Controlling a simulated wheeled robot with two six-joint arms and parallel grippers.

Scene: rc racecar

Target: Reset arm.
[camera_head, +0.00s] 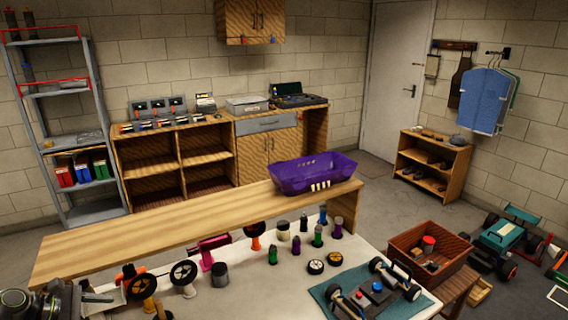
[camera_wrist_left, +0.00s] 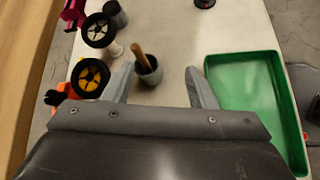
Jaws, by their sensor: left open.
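My left gripper (camera_wrist_left: 161,85) is open over the white worktable (camera_wrist_left: 175,25), its two grey fingers apart. A small dark cup (camera_wrist_left: 151,76) with a wooden handle (camera_wrist_left: 138,55) standing in it shows between the fingers. I cannot tell how far below the fingers it is. In the head view part of my left arm (camera_head: 35,303) shows in the bottom left corner. My right arm and right gripper are in neither view.
Left of the fingers are a yellow-rimmed wheel (camera_wrist_left: 90,76) and a white-rimmed wheel (camera_wrist_left: 98,31) on stands. A green tray (camera_wrist_left: 240,62) lies right. A car chassis (camera_head: 372,292) lies on a blue mat (camera_head: 330,288).

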